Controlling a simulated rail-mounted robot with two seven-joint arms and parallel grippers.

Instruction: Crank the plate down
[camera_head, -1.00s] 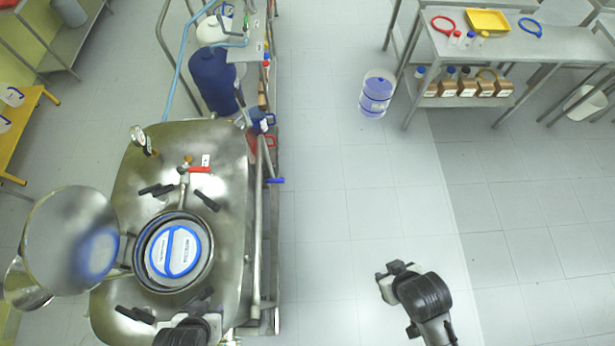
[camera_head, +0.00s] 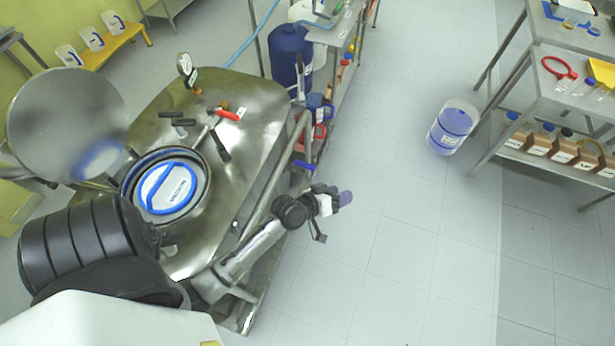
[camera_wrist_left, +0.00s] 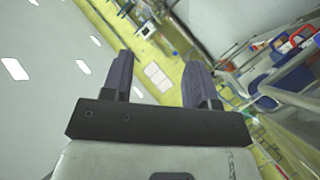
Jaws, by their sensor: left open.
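My left gripper (camera_head: 344,198) is in the head view, just right of the steel vessel (camera_head: 252,102), over the aisle floor. Its forearm reaches across the vessel's near right side. In the left wrist view the two purple-grey fingers stand apart with nothing between them; the gripper (camera_wrist_left: 160,62) is open and empty. I cannot make out a crank or a plate for it in either view. My right gripper is not in view.
The vessel's round hatch lid (camera_head: 62,115) stands open, and a white lid with a blue ring (camera_head: 166,188) shows in the hatch. A red-handled valve (camera_head: 228,115) is on top. A blue-banded container (camera_head: 453,127) stands on the floor near the bench (camera_head: 540,80). The middle floor is clear.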

